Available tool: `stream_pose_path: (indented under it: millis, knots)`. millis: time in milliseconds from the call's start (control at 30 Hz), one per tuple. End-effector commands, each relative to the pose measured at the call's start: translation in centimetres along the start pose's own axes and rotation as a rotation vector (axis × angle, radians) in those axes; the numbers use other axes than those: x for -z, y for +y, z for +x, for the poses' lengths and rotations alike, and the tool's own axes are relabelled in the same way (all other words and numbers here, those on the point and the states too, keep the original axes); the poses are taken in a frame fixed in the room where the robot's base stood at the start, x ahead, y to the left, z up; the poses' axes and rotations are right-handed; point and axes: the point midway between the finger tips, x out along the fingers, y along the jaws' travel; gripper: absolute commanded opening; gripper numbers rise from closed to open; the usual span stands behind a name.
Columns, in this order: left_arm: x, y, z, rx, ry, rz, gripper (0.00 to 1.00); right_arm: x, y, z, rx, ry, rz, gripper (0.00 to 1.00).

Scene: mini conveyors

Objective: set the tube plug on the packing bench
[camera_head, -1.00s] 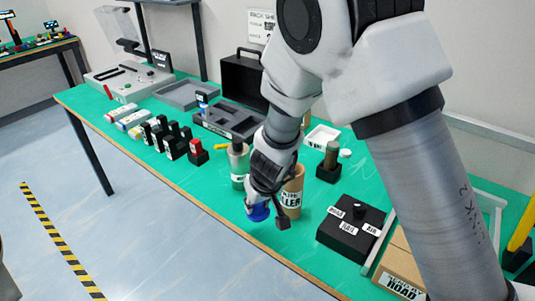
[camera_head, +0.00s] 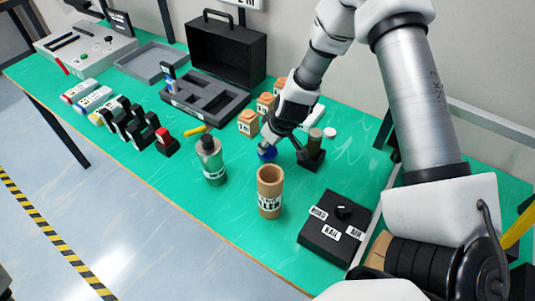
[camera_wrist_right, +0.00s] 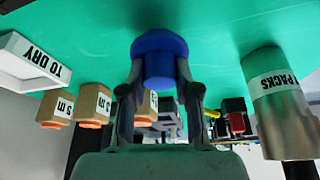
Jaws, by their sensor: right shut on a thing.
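The blue tube plug (camera_head: 267,153) is between the fingers of my right gripper (camera_head: 283,154) in the head view. In the right wrist view the plug (camera_wrist_right: 160,55) is pinched between the two fingertips of the right gripper (camera_wrist_right: 160,78), with the green top beyond it. The plug is low over the green packing bench (camera_head: 230,222), behind the cardboard tube (camera_head: 270,190). I cannot tell whether it touches the bench. The tube stands upright with its top open. My left gripper is not in view.
A grey-green bottle (camera_head: 211,160) stands left of the tube. Small tan boxes (camera_head: 248,122) and a black holder with a dark cylinder (camera_head: 313,150) are close to the gripper. A black switch box (camera_head: 335,225) is at front right. The bench front is clear.

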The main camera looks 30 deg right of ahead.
Motion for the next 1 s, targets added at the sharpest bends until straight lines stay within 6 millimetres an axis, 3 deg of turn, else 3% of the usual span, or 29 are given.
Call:
stream_pose_path:
  millis: [33, 67, 433, 467, 500, 533, 833, 1000]
  knots:
    - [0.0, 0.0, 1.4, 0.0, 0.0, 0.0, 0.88, -0.7, 0.0, 1.6, 0.0, -0.001, 0.0, 0.0]
    - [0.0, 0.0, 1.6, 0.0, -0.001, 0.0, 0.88, -0.8, 0.0, 1.8, 0.0, -0.001, -0.001, 0.0]
    - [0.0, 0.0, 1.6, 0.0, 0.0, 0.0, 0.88, -0.8, 0.0, 2.0, 0.0, -0.001, 0.0, 0.0]
    - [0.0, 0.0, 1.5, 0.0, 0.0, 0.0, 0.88, -0.8, 0.0, 1.9, 0.0, 0.0, 0.0, 0.38]
    - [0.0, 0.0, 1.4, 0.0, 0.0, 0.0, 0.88, -0.7, 0.0, 1.8, 0.0, 0.0, 0.0, 0.53]
    - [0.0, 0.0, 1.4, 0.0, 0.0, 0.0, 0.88, -0.8, 0.0, 1.8, 0.0, 0.0, 0.0, 0.56]
    - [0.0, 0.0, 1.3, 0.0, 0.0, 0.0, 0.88, -0.7, 0.0, 1.6, 0.0, 0.0, 0.001, 0.56]
    - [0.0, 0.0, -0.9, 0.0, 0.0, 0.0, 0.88, -0.2, 0.0, -1.0, 0.0, 0.002, 0.003, 0.56]
